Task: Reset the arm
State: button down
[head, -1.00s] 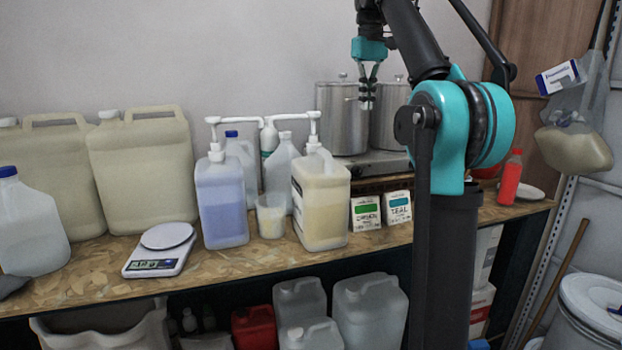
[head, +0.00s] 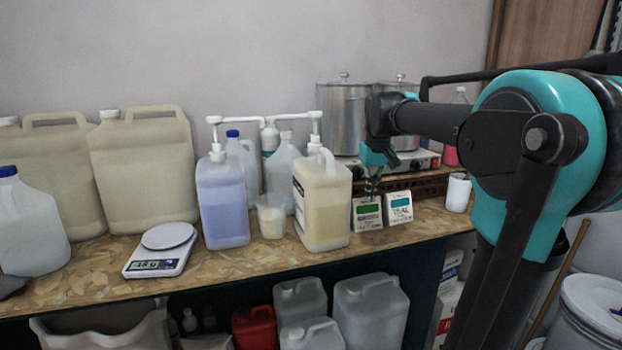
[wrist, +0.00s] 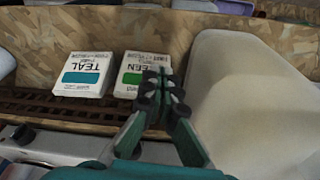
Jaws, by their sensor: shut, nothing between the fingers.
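My gripper (head: 371,190) points down over the bench, just above and behind the green-labelled box (head: 367,215). The teal-labelled box (head: 398,207) stands to the right of it. In the wrist view, my gripper (wrist: 162,82) is shut with nothing in it, and its fingertips overlap the right part of the green-labelled box (wrist: 132,78). The teal-labelled box (wrist: 83,77) is to the left there. I cannot tell whether the fingertips touch the box.
A pump jug of yellowish liquid (head: 322,208) stands close left of my gripper. Steel pots (head: 343,120) stand behind on a hotplate. A white cup (head: 458,192) is to the right. A scale (head: 162,250) and large jugs (head: 145,170) fill the left.

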jog(key=s+d+f+m+t, duration=0.1)
jog(key=s+f, duration=1)
jog(key=f, duration=0.3)
jog(key=s+d+f+t, duration=0.1)
jog(key=s+f, duration=1)
jog(key=f, duration=0.3)
jog(key=shift+s+m, duration=0.3)
jog(key=shift+m, duration=0.1)
